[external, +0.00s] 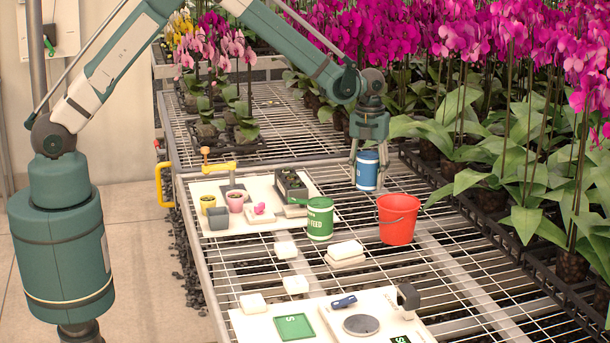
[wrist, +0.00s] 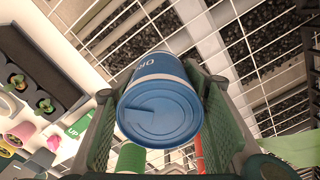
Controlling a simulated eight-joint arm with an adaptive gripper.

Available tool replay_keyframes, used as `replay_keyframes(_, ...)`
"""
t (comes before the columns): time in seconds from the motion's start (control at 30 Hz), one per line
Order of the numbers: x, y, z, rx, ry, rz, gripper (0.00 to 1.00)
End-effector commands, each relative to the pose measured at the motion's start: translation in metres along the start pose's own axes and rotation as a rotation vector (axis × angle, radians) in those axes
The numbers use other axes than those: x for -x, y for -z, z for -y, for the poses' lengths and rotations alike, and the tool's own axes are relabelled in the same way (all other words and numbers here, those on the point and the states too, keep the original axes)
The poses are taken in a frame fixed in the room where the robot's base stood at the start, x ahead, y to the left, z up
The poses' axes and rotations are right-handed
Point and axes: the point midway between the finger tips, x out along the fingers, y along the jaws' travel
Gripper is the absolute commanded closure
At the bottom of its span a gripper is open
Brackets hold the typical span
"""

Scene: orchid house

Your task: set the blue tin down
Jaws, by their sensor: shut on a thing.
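The blue tin (external: 367,170) has a white band and hangs upright in my gripper (external: 368,160), above the wire bench behind the red bucket. In the wrist view the blue tin (wrist: 160,105) fills the space between the two green fingers of my gripper (wrist: 165,100), with its lid toward the camera. The fingers are shut on its sides. The tin appears to be held clear of the bench mesh; the exact gap under it I cannot tell.
A red bucket (external: 398,219) and a green tin (external: 319,218) stand in front of the blue tin. A white board (external: 222,187) with small pots lies to the left. Dense magenta orchids (external: 480,50) crowd the right. Bare mesh (external: 270,115) lies behind.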

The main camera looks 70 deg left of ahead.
Motion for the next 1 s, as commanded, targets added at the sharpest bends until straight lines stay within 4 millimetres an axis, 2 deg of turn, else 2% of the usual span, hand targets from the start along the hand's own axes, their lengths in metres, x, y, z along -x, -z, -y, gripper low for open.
replay_keyframes(0.1, -0.015, 0.000, 0.000, 0.000, 0.000, 0.000, 0.74)
replay_keyframes(0.2, -0.019, 0.000, 0.000, 0.000, 0.000, 0.000, 0.74)
replay_keyframes(0.63, -0.025, 0.000, 0.000, 0.000, 0.000, 0.000, 0.74)
replay_keyframes(1.0, -0.057, 0.000, 0.000, 0.000, 0.000, 0.000, 0.74)
